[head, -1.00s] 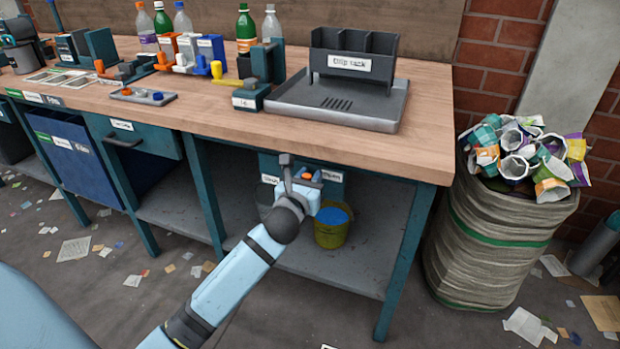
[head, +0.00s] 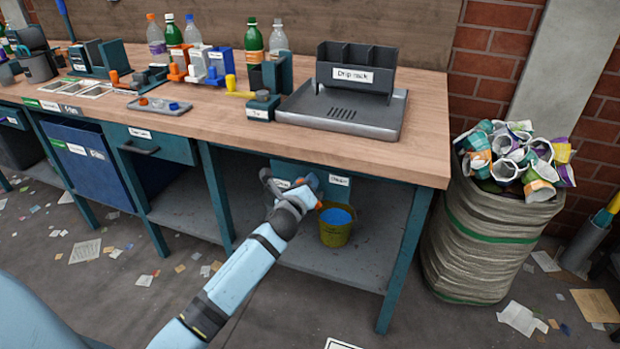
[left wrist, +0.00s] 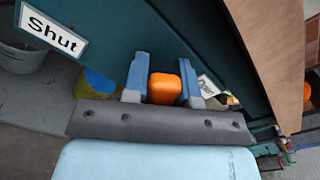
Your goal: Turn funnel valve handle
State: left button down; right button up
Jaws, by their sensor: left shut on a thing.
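My left gripper (left wrist: 161,80) is shut on the orange valve handle (left wrist: 163,88), which sits between its two blue fingers in the left wrist view. In the head view my left gripper (head: 308,183) is under the bench top, in front of the teal valve panel (head: 305,168), and hides most of the handle. A white label reading "Shut" (left wrist: 52,32) is on the panel at the upper left of the wrist view. The funnel itself I cannot make out. My right gripper is not in view.
A yellow bucket (head: 334,238) with blue contents stands on the lower shelf (head: 350,266), just right of my left gripper. The wooden bench top (head: 240,150) is above. A full waste sack (head: 485,240) stands at the right. Paper scraps litter the floor.

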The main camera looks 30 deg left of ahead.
pick_arm(q)
jog(key=f+n, duration=0.1)
jog(key=n, duration=0.2)
jog(key=a+f+n+p, duration=0.1)
jog(key=f+n, duration=0.1)
jog(key=n, duration=0.2)
jog(key=a+f+n+p, duration=0.1)
jog(key=n, duration=0.2)
jog(key=shift+s+a+f+n, duration=0.2)
jog(key=shift+s+f+n, duration=0.05)
jog(key=shift+f+n, duration=0.15)
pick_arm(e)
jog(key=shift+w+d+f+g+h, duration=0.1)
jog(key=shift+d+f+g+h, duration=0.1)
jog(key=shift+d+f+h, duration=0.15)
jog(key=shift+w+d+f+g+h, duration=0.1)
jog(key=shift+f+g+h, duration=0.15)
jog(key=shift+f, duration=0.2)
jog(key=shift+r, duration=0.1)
pick_arm(q)
jog(key=c, duration=0.9)
grip_release()
jog(key=shift+s+f, duration=0.1)
jog(key=shift+s, duration=0.05)
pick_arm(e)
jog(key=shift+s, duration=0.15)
